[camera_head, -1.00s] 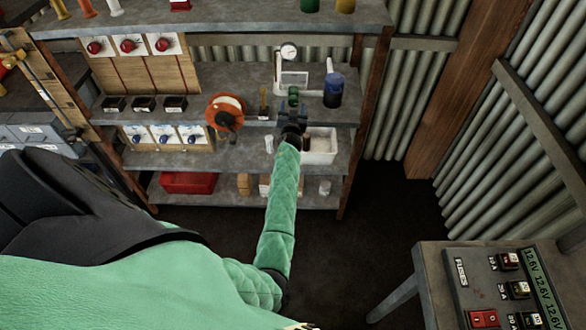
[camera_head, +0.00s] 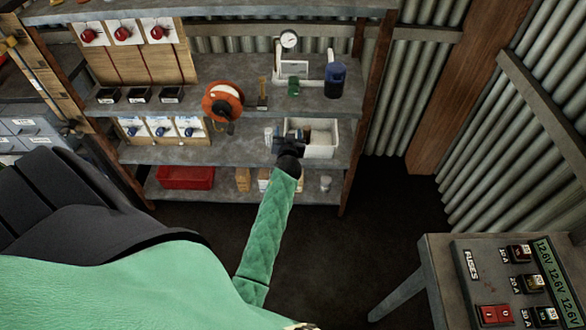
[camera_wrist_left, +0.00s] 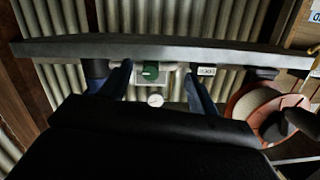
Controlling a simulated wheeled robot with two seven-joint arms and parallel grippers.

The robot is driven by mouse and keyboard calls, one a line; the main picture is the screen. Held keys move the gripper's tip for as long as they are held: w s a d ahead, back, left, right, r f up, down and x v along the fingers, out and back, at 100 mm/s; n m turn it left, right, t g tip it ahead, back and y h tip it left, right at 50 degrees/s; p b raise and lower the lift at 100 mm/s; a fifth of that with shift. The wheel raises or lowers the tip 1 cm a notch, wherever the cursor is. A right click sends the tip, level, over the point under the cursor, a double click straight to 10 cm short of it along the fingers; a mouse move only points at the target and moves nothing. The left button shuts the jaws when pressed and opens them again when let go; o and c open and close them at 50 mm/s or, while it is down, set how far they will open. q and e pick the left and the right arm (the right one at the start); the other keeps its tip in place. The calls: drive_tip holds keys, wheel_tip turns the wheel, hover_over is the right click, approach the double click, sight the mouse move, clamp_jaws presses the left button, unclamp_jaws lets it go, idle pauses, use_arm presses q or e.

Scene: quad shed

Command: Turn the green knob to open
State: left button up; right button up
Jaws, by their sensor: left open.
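The green knob (camera_head: 293,86) sits on a small pipe fixture with a gauge (camera_head: 289,39) at the right of the middle shelf. In the left wrist view the green knob (camera_wrist_left: 151,71) shows between my fingers, beyond their tips. My left gripper (camera_head: 289,142) is open and empty, in front of and below the shelf edge, apart from the knob. Its two fingers also show in the left wrist view (camera_wrist_left: 157,77). How far the knob is turned is too small to tell. My right gripper is not in view.
A blue-topped container (camera_head: 335,80) stands right of the knob, and an orange reel (camera_head: 223,102) hangs to its left. A white bin (camera_head: 320,150) is on the shelf below, close to my gripper. A fuse panel (camera_head: 500,285) is at lower right. The floor between is clear.

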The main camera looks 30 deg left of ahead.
use_arm(q)
drive_tip(key=s+d+f+m+g+h+b, duration=0.1)
drive_tip(key=s+d+f+g+h+b, duration=0.2)
drive_tip(key=s+d+f, duration=0.5)
drive_tip(key=shift+s+d+b, duration=0.65)
drive_tip(key=shift+s, duration=1)
